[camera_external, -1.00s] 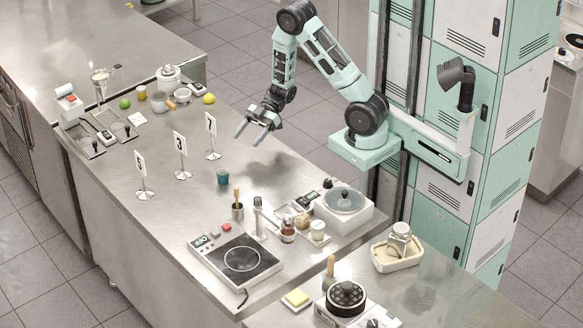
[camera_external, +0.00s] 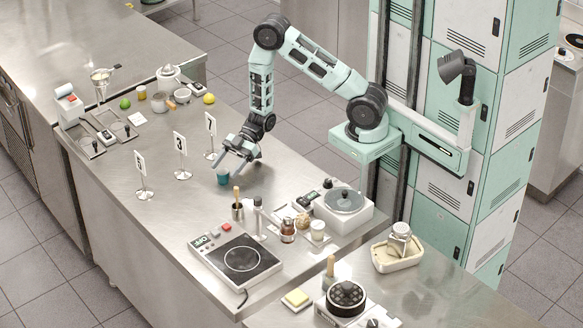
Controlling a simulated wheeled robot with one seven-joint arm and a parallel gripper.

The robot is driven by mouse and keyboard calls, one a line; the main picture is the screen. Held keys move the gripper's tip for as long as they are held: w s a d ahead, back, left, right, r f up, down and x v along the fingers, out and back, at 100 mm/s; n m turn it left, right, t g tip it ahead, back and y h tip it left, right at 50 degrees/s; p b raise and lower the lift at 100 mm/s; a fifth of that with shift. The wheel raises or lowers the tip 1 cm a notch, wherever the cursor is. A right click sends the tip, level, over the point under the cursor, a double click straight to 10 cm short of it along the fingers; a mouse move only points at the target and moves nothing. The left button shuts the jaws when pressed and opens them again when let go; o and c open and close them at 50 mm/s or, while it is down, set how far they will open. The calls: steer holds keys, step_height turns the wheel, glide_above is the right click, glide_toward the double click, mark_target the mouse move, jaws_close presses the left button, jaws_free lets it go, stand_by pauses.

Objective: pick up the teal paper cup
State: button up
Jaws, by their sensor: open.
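The teal paper cup (camera_external: 223,179) stands upright on the steel counter, in the middle of the external view. My gripper (camera_external: 230,168) is open and low over the counter, right at the cup. Its fingers point down and to the left, and one overlaps the cup's top in the picture. I cannot tell whether the fingers touch the cup or pass on either side of it.
Number stands 7 (camera_external: 210,140), 3 (camera_external: 181,157) and another (camera_external: 142,178) stand left of the cup. A container with a wooden-handled tool (camera_external: 237,209) stands just in front. A hot plate (camera_external: 238,259) and a lidded cooker (camera_external: 343,208) are nearer. The counter right of my gripper is clear.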

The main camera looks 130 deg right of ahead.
steer(key=c, duration=1.1)
steer(key=shift+r, duration=0.15)
